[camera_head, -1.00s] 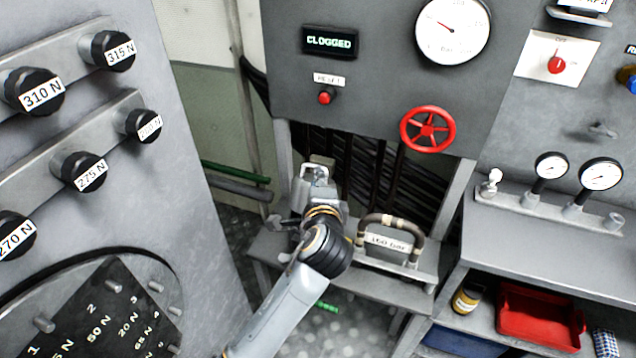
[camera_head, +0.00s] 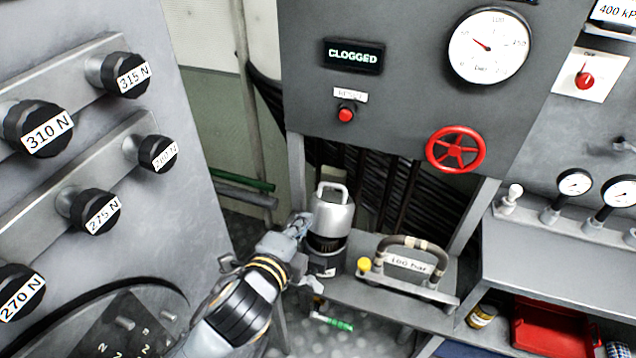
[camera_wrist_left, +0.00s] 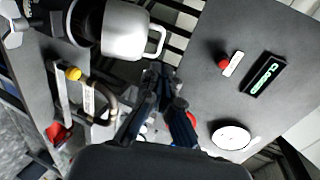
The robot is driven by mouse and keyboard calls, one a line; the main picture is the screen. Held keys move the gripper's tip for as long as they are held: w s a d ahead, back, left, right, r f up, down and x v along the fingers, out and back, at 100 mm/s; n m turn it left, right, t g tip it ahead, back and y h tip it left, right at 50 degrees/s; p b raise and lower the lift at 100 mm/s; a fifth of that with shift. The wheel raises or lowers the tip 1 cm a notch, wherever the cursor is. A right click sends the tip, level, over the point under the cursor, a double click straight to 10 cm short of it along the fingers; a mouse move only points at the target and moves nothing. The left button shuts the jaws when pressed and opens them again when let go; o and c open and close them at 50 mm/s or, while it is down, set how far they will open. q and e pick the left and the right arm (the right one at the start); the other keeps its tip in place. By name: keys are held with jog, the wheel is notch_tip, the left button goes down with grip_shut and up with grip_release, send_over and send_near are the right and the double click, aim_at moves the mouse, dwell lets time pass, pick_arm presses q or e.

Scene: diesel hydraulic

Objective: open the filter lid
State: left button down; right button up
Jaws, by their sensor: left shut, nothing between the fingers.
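The filter is a canister with a grey metal lid (camera_head: 331,213) and a loop handle on top, standing upright on the ledge below the grey panel. Its lower body is dark. The lid looks seated on the body. My left gripper (camera_head: 301,224) is just left of the lid in the head view, shut and empty. In the left wrist view the closed fingers (camera_wrist_left: 158,78) point toward the handle side of the lid (camera_wrist_left: 130,30), and no grip on the handle shows. Whether the fingers touch the lid cannot be told. My right gripper is not in view.
A hose handle labelled 160 bar (camera_head: 408,262) and a yellow knob (camera_head: 364,264) are right of the filter. Above are a CLOGGED display (camera_head: 353,56), a red reset button (camera_head: 345,115) and a red handwheel (camera_head: 455,150). A panel of labelled force knobs (camera_head: 48,130) stands left.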

pick_arm(q)
jog(key=p, duration=0.2)
send_near(333, 187)
jog(key=x, duration=0.5)
jog(key=shift+w+d+p, duration=0.1)
jog(key=shift+p, duration=0.3)
jog(key=shift+w+d+f, duration=0.1)
jog(key=shift+w+d, duration=0.05)
jog(key=shift+w, duration=0.2)
jog(key=shift+w+f, duration=0.2)
jog(key=shift+w, duration=0.25)
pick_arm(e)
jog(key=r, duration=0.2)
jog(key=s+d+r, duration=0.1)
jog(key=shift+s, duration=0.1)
pick_arm(q)
jog(key=shift+d, duration=0.1)
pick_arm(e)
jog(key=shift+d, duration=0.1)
